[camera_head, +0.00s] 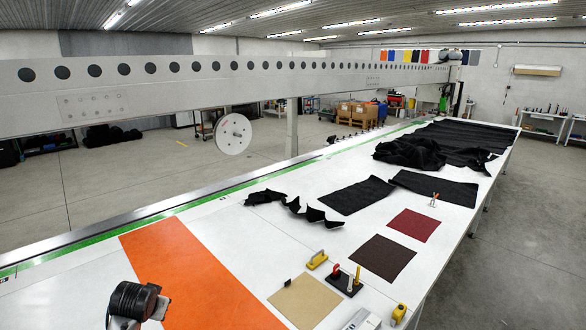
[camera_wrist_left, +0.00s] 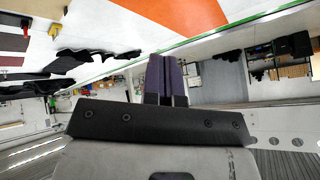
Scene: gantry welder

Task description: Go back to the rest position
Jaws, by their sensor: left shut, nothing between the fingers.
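My left gripper (camera_wrist_left: 166,72) shows in the left wrist view with its two dark purple-padded fingers together and nothing between them. It is over the long white table (camera_head: 90,289), clear of the items on it. In the head view a dark rounded part of my own arm shows at the bottom left, in front of the orange sheet (camera_head: 190,270). The fingers cannot be made out there. My right gripper is in neither view.
Several dark cloth pieces (camera_head: 357,194) lie along the table, with a red square (camera_head: 413,225), a brown square (camera_head: 382,258) and a tan square (camera_head: 305,301). Small yellow, red and black tools (camera_head: 345,281) stand nearby. A perforated beam (camera_head: 200,82) spans the back.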

